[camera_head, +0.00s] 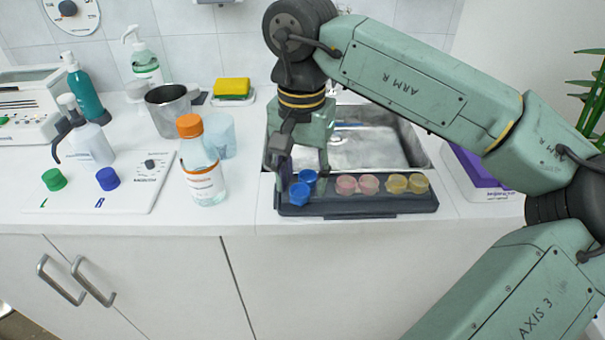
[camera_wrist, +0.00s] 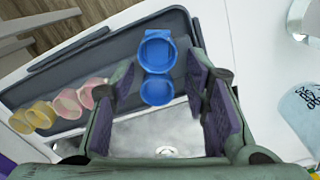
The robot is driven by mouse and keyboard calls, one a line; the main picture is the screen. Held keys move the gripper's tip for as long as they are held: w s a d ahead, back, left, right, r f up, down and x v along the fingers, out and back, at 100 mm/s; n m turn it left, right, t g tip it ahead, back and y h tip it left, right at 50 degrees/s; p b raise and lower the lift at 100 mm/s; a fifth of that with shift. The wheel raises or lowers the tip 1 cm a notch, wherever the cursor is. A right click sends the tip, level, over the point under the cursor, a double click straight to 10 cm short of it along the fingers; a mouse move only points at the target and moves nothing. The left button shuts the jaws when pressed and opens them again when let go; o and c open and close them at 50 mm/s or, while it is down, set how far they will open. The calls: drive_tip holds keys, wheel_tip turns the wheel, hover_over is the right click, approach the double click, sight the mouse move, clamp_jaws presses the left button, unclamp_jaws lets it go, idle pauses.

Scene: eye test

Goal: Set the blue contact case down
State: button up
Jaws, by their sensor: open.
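The blue contact case (camera_head: 301,191) is at the left end of a dark tray (camera_head: 375,207) in the head view. In the wrist view the blue contact case (camera_wrist: 158,52) shows as two joined round cups, between and just beyond my fingers. My gripper (camera_head: 297,170) points down over the left end of the tray. In the wrist view my gripper (camera_wrist: 165,95) is open, with a gap between each finger pad and the case. A pink case (camera_head: 357,185) and a yellow case (camera_head: 408,184) sit farther right on the tray. Part of the blue case is hidden behind a finger.
A metal sink (camera_head: 370,140) lies behind the tray. A clear bottle with an orange cap (camera_head: 203,175) stands to the left, near a metal cup (camera_head: 169,108). A purple box (camera_head: 476,170) is to the right. Bare counter (camera_head: 240,200) lies left of the tray.

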sight(302, 187)
wheel_tip(302, 187, up, 12)
drive_tip(key=shift+r, duration=0.2)
idle(0.5)
drive_tip(key=shift+c, duration=0.6)
idle(0.7)
